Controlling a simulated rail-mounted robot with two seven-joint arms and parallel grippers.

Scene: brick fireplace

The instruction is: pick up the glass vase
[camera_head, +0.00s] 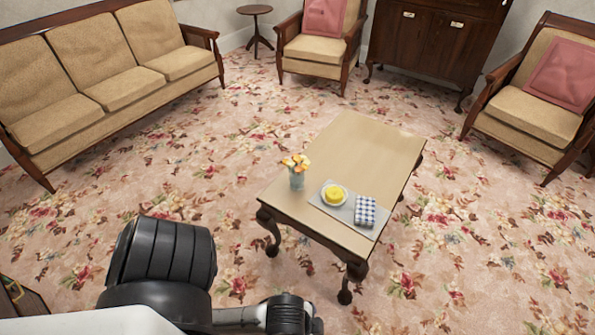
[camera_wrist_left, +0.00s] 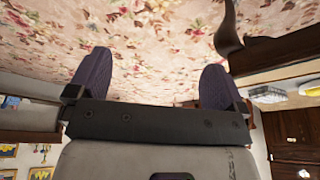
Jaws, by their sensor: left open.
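The glass vase (camera_head: 297,180) stands upright near the left edge of the coffee table (camera_head: 358,150) in the head view and holds yellow-orange flowers (camera_head: 296,162). It is clear, bluish glass, apart from the things beside it. My left gripper (camera_wrist_left: 155,65) shows in the left wrist view with its two dark fingers wide apart and nothing between them. I cannot make out the vase in that view. The left gripper's fingers do not show in the head view, where a dark arm part of mine is low at the left. My right gripper is not in view.
Right of the vase, a grey placemat (camera_head: 340,213) holds a plate with a yellow item (camera_head: 334,194) and a blue-checked cloth (camera_head: 366,211). A sofa (camera_head: 100,75), two armchairs and a dark cabinet (camera_head: 432,45) stand around. The flowered carpet around the table is clear.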

